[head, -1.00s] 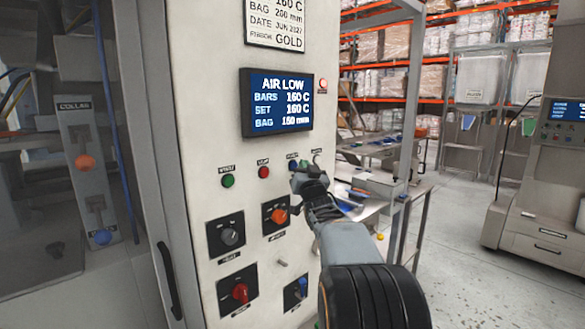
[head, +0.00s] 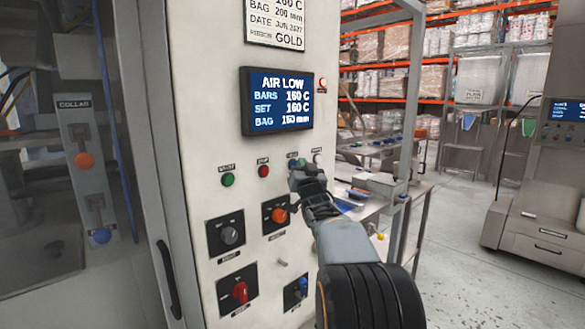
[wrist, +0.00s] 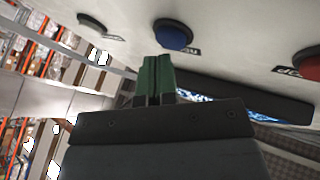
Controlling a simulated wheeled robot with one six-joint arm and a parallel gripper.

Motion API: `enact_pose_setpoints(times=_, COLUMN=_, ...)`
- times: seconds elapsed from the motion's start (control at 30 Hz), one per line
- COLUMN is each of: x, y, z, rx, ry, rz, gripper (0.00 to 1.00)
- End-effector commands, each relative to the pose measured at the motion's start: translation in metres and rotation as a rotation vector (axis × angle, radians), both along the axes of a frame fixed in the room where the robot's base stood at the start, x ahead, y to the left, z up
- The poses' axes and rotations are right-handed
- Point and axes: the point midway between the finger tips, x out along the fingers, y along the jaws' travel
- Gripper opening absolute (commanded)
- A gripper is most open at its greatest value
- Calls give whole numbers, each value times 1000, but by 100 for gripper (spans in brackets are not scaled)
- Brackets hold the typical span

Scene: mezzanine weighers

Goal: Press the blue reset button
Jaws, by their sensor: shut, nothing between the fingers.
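The blue reset button (wrist: 172,34) is a round domed button on the pale panel, seen in the wrist view just beyond my fingertips. My gripper (wrist: 154,62) is shut and empty, its green fingertips pointing at the panel close to the button's lower left edge. I see no clear contact between them. In the head view my gripper (head: 297,169) is at the right end of the button row, and largely hides the blue button there.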

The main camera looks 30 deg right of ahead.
Motion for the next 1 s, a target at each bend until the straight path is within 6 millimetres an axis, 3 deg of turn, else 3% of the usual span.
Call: enact_pose_setpoints(times=1.0, x=8, y=1, z=-1, rx=1, ry=2, rz=0, gripper=0)
